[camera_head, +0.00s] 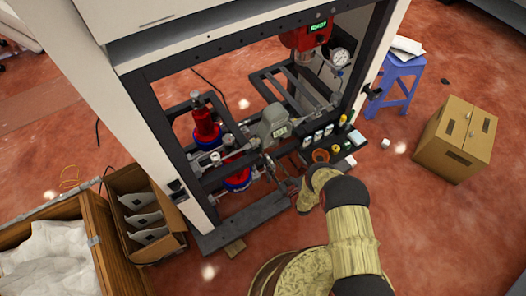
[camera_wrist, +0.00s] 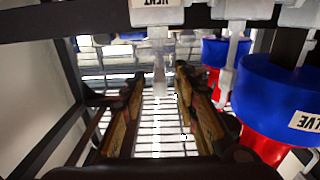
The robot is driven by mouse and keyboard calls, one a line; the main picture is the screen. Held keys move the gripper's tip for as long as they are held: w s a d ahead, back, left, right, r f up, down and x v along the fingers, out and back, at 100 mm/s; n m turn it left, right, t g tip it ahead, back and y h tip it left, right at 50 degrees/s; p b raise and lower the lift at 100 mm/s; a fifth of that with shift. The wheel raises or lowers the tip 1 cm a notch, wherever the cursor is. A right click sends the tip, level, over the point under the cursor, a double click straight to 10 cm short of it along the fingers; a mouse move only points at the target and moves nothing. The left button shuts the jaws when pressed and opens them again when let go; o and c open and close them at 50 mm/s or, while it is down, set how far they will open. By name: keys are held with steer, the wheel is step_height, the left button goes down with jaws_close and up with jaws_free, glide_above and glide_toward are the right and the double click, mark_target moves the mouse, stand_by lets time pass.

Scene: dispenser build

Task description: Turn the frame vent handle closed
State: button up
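A white tag lettered VENT (camera_wrist: 156,10) shows at the top of the wrist view. Below it in the picture, a pale grey vent handle (camera_wrist: 159,72) extends down to a narrow end. My gripper (camera_wrist: 160,88) is open, one finger on each side of the handle's line, with gaps visible on both sides. I cannot tell how deep the handle's end reaches between the fingertips. In the head view, my gripper (camera_head: 284,184) is at the lower front of the dark machine frame (camera_head: 250,217). The vent handle is too small to make out there.
Red and blue valve bodies (camera_wrist: 270,95) stand close on the right in the wrist view. A dark frame bar (camera_wrist: 60,25) crosses its top. In the head view, a small-bottle shelf (camera_head: 345,150) is right of my gripper; a round tub (camera_head: 310,272) stands below my arm.

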mark_target(266, 154)
steer(key=b+x, duration=0.2)
steer(key=x, duration=0.5)
steer(key=shift+w+a, duration=0.15)
steer(key=shift+w, duration=0.05)
steer(key=shift+c, duration=0.2)
steer(key=c, duration=0.7)
jaws_close()
